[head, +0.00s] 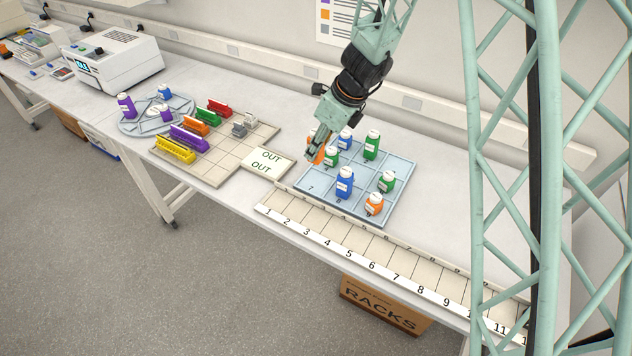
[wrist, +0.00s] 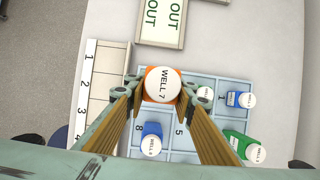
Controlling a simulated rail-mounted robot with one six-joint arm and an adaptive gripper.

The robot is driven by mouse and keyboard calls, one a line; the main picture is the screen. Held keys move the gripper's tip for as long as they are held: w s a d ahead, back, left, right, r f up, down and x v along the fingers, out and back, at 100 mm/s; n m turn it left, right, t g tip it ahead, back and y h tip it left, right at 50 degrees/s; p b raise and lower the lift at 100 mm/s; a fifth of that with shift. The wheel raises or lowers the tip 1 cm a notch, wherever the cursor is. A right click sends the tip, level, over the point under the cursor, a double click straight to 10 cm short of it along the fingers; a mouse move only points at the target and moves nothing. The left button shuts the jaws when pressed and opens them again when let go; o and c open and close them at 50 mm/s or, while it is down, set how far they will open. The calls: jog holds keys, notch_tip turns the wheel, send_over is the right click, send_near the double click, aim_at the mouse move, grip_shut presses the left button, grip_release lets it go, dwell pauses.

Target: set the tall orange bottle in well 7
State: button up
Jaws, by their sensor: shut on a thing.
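An orange bottle (head: 319,157) with a white cap marked WELL 7 is held between the fingers of my gripper (head: 315,151). In the wrist view the same bottle's cap (wrist: 163,85) sits between the two fingertips, with orange showing around it. The fingers partly hide the bottle in the head view. My gripper is at the left side of the blue well tray (head: 334,202). Well 7 (head: 311,188), at the tray's front left corner, looks empty in the head view. Whether the bottle's base touches the tray cannot be told.
A blue bottle (head: 345,183) stands in well 8, beside well 7. A short orange bottle (head: 375,204) and a green bottle (head: 387,181) stand farther right. Other green and blue bottles stand behind. An OUT plate (head: 267,163) lies left of the tray; a numbered strip (head: 346,249) runs in front.

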jog(key=shift+f, duration=0.1)
jog(key=shift+f+b, duration=1.15)
jog(key=shift+f, duration=1.85)
jog(key=shift+f+b, duration=0.75)
jog(key=shift+f, duration=1.15)
jog(key=shift+f, duration=0.2)
jog(key=o, duration=0.8)
jog(key=shift+o, duration=0.2)
jog(key=shift+r, duration=0.1)
jog(key=shift+r, duration=0.1)
